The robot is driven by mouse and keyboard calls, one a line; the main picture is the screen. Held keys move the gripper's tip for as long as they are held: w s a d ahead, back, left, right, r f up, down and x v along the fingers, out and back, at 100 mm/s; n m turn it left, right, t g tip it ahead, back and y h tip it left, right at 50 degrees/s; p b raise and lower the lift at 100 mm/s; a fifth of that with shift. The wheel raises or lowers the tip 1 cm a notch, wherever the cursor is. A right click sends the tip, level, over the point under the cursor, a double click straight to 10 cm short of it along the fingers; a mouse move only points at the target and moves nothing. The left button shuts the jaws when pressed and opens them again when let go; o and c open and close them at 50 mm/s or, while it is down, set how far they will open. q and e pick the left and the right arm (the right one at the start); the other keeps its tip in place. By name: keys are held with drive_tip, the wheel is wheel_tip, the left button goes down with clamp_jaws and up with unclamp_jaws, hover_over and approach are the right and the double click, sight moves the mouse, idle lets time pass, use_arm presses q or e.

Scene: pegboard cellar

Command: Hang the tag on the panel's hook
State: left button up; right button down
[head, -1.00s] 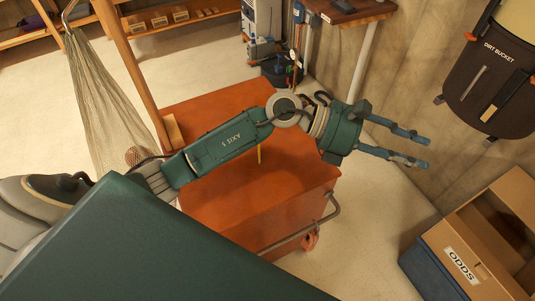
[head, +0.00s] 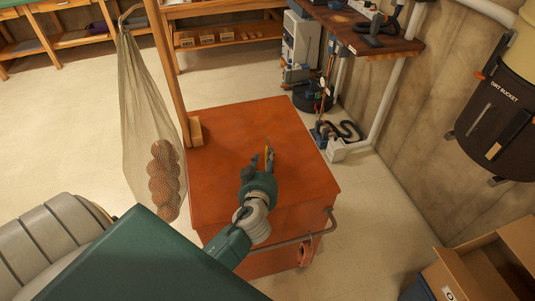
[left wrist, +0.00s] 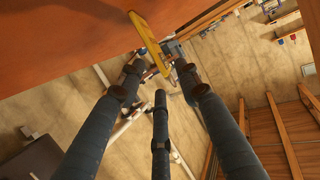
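The tag (head: 267,148) is a thin yellow piece standing up over the top of the orange-red chest. In the left wrist view the yellow tag (left wrist: 149,42) lies ahead of my fingers, its near end reaching between the tips. My left gripper (head: 262,165) is over the chest top, right at the tag. In the left wrist view the left gripper (left wrist: 159,78) has its fingers spread, with gaps beside the tag; no firm contact shows. I cannot make out a panel with a hook. My right gripper is out of view.
The chest (head: 225,140) has clear room on top and a handle at its front right. A wooden post (head: 172,75) stands at its left, beside a hanging net bag (head: 150,120). A dirt bucket (head: 495,110) and open box (head: 480,275) are at right.

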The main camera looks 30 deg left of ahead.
use_arm(q)
drive_tip(key=x, duration=0.3)
drive_tip(key=shift+w+p, duration=0.2)
drive_tip(key=shift+p, duration=0.1)
drive_tip(key=p+x, duration=0.1)
drive_tip(key=x, duration=0.3)
drive_tip(key=shift+w+a+f, duration=0.15)
drive_tip(key=shift+w, duration=0.1)
drive_tip(key=shift+c, duration=1.1)
clamp_jaws()
